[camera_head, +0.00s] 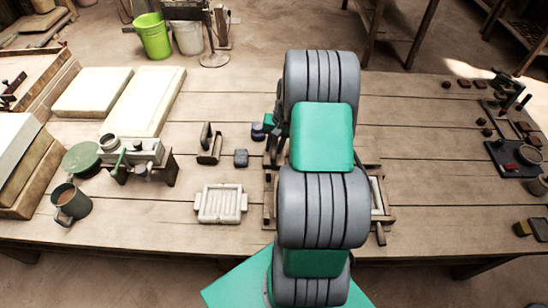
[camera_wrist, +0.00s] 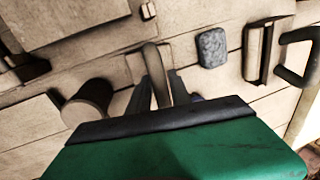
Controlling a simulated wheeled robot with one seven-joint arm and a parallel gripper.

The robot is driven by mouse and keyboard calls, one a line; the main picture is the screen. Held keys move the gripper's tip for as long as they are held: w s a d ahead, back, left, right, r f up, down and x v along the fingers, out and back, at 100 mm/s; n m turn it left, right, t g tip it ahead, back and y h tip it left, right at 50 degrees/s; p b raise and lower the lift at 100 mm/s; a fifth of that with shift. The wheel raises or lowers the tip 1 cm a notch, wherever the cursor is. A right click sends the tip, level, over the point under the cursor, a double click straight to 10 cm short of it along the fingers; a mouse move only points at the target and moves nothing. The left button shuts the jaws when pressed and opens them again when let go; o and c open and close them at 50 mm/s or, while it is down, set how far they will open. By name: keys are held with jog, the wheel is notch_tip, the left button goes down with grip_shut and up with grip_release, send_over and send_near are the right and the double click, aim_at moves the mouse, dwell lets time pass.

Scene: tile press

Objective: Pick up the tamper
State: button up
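My gripper (camera_head: 276,132) is over the middle of the bench, mostly hidden behind my arm in the head view. In the wrist view its dark fingers (camera_wrist: 160,93) show above the green housing, with a brownish bar (camera_wrist: 154,70) between them. The bar may be the tamper's handle; I cannot tell whether the fingers touch it. No piece is clearly identifiable as the tamper. A dark blue-grey block (camera_head: 241,158) lies left of the gripper in the head view and also shows in the wrist view (camera_wrist: 212,47).
A dark handled tool (camera_head: 209,155) stands left of the block. A wooden frame (camera_head: 381,225) is partly hidden by my arm. A mug (camera_head: 71,204) and a green-handled device (camera_head: 133,155) stand left.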

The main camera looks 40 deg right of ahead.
grip_shut()
dwell(1.0)
